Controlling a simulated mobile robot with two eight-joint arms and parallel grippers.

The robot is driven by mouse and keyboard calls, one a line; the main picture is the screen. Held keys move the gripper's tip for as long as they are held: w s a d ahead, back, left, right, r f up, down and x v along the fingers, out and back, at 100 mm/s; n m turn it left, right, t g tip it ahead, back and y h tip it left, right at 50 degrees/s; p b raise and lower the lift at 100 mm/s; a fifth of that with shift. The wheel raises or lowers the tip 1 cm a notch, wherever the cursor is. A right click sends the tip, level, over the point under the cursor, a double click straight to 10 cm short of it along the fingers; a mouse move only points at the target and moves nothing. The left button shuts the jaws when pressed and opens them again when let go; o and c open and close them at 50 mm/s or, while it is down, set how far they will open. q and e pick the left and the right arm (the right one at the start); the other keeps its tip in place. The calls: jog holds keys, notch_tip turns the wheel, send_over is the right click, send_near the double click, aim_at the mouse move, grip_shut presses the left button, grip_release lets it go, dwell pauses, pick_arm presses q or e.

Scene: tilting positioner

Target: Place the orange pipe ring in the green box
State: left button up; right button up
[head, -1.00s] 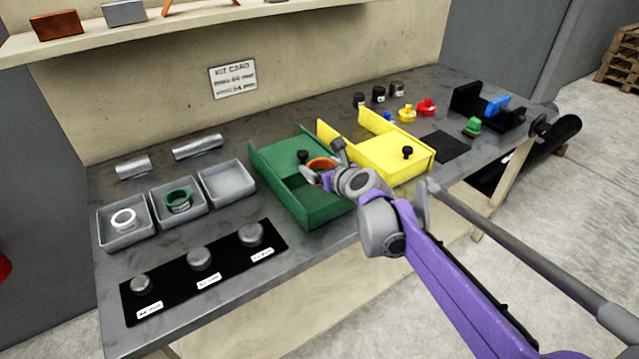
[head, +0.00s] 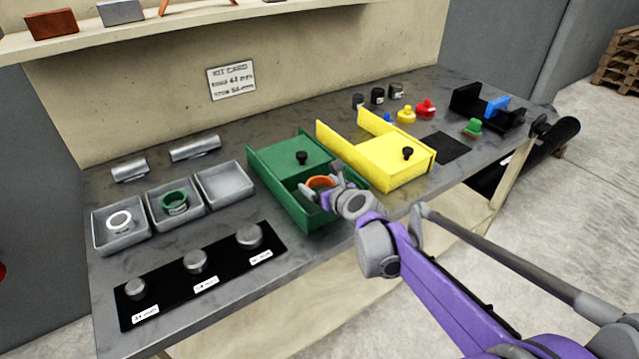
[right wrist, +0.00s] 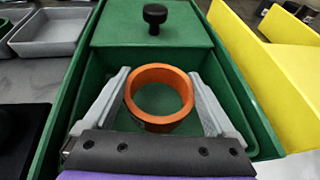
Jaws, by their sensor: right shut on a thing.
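The orange pipe ring (head: 318,182) is held by my right gripper (head: 324,189) over the open front part of the green box (head: 272,192). In the right wrist view the ring (right wrist: 158,122) sits between the two grey fingers of the gripper (right wrist: 160,100), its hole facing up. The green box (right wrist: 68,112) surrounds ring and fingers in that view, with its floor showing under the ring. A green cover with a black knob (right wrist: 155,16) closes the back part of the box. I cannot tell whether the ring touches the floor. My left gripper is out of view.
A yellow box (head: 385,165) stands close on the right of the green one. On the left are grey trays (head: 226,184), two holding a white ring (head: 120,220) and a green ring (head: 174,202). A black strip (head: 165,305) with grey knobs lies in front.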

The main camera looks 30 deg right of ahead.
jog(key=o, duration=1.4)
jog(key=shift+f, duration=0.1)
jog(key=shift+r+p, duration=0.35)
jog(key=shift+r, duration=0.15)
jog(key=d+p+v, duration=0.1)
jog(key=p+v, duration=0.1)
jog(key=v, duration=1)
jog(key=s+a+f+n+g+y, duration=0.1)
jog(key=s+a+f+n+g, duration=0.1)
jog(key=s+a+f+n, duration=0.6)
jog(key=s+a+f+n+g+y, duration=0.25)
jog(key=a+n, duration=0.35)
jog(key=n, duration=0.7)
jog(key=s+f+n+g+h, duration=0.1)
jog(key=s+f+n, duration=0.1)
jog(key=n, duration=0.3)
jog(key=s+a+f+n+g, duration=0.1)
jog(key=s+f+n, duration=0.1)
jog(key=s+n, duration=0.3)
jog(key=s+f+n+g+h, duration=0.1)
jog(key=s+f+n+g, duration=0.1)
jog(key=n, duration=0.3)
jog(key=shift+s+a+n+h, duration=0.15)
jog(key=shift+s+n+h, duration=0.2)
jog(key=shift+s, duration=0.55)
